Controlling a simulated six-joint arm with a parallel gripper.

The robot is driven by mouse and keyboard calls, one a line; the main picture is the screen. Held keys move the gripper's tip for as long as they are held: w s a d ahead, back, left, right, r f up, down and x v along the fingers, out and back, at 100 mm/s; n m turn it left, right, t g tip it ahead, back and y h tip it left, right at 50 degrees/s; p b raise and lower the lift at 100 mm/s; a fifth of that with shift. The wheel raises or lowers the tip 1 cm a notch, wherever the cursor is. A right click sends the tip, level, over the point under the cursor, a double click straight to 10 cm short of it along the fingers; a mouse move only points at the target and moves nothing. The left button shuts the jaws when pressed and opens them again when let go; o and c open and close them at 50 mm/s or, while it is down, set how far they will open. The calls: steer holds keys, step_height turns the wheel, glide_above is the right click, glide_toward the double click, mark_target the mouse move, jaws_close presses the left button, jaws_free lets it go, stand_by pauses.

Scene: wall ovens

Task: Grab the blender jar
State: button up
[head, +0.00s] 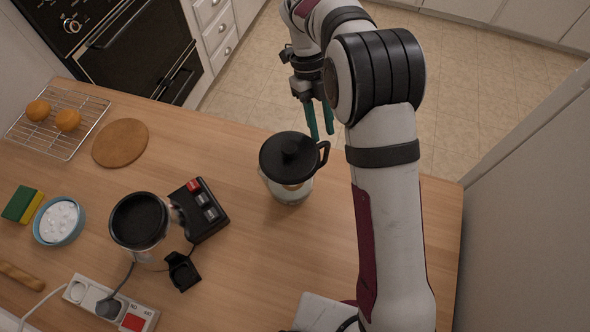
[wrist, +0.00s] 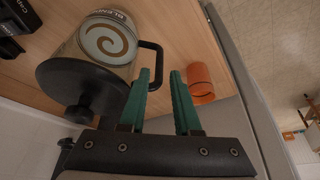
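The blender jar (head: 289,192) stands upright on the wooden counter, clear-walled with a black lid (head: 284,158) and a black handle (head: 323,155) on its right side. In the wrist view the jar (wrist: 108,42) shows a spiral mark, its lid at lower left and its handle (wrist: 157,48) toward the fingers. My gripper (head: 320,136) has teal fingers, apart and empty, just beyond the handle in the head view. In the wrist view my gripper (wrist: 160,72) has its left finger overlapping the handle's lower part; I cannot tell whether they touch.
An orange cup (wrist: 201,82) is right of the fingers in the wrist view. Left of the jar are a black base with buttons (head: 206,213), a black-topped container (head: 138,221) and a power strip (head: 112,304). Counter in front of the jar is clear.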

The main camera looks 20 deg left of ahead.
mark_target(325, 150)
steer(key=x, duration=0.6)
steer(key=shift+s+f, duration=0.15)
steer(key=shift+f, duration=0.1)
jaws_close()
stand_by(1.1)
